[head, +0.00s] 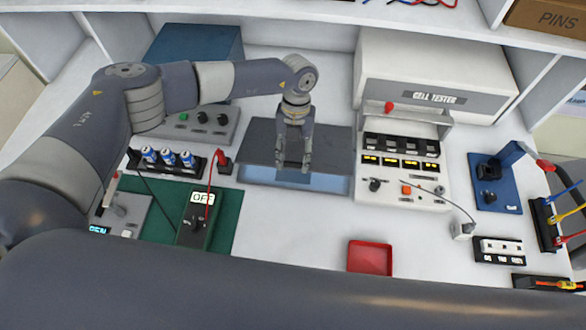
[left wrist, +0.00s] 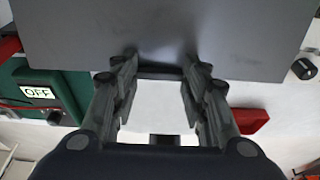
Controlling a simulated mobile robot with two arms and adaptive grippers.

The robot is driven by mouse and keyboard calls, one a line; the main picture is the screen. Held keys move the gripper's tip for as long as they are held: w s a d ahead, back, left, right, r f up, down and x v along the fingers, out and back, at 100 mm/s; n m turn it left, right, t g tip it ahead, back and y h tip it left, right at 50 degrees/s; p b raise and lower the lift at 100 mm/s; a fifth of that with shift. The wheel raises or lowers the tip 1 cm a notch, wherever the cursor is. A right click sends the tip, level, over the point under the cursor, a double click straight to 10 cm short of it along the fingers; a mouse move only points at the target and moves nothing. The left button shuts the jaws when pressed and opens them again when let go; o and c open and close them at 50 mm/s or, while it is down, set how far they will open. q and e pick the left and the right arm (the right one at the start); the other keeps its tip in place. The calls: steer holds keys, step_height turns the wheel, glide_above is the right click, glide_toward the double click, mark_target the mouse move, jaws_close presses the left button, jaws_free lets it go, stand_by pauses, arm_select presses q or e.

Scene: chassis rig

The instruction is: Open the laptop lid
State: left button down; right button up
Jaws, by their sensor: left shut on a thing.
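The laptop (head: 335,147) is a dark grey slab in the middle of the bench in the head view. A pale blue strip shows along its near side, below the edge of the dark lid. The lid looks slightly raised, but I cannot tell its exact angle. My left gripper (head: 292,163) reaches over it from behind, pointing at the near edge. In the left wrist view, the grey lid (left wrist: 220,35) fills the top, and the fingertips of my left gripper (left wrist: 160,68) are at its edge, shut on it. My right gripper is not in view.
A cell tester (head: 430,98) stands close on the right. A control box (head: 205,122) and a battery rack (head: 165,160) stand on the left. A green mat (head: 225,222) with an OFF-labelled box lies front left. A red tray (head: 370,257) is in front. Bare bench lies between.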

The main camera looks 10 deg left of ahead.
arm_select(q)
steer(key=w+r, duration=0.1)
steer(key=w+r+b, duration=0.1)
steer(key=r, duration=0.2)
steer(key=shift+w+r, duration=0.15)
steer(key=shift+w, duration=0.25)
steer(key=shift+w+r+b, duration=0.55)
steer(key=shift+w+r, duration=0.2)
steer(key=shift+r, duration=0.2)
